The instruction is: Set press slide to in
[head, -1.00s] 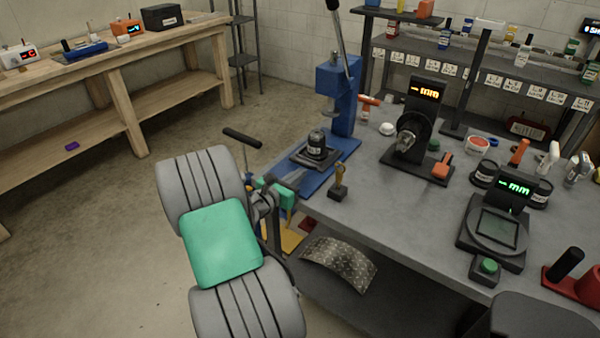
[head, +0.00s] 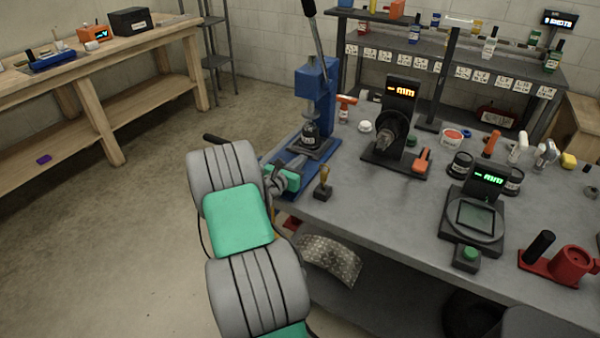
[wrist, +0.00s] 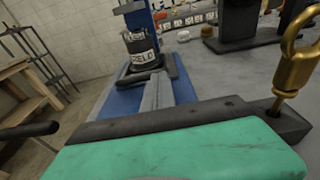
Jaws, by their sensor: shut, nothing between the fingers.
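The blue press (head: 318,95) stands at the left end of the grey workbench, its lever raised. Its slide (head: 315,148) is a dark plate on the blue base. My gripper (head: 300,159) is shut and empty, low over the base at the slide's near edge. In the wrist view its grey fingertips (wrist: 163,80) point at that edge; contact is not certain.
A brass-handled stamp (head: 324,184) stands close to the right of my gripper. A gauge with an orange display (head: 400,115) and a scale (head: 475,218) stand farther right. A wooden bench (head: 150,60) is at the left. Floor between the benches is clear.

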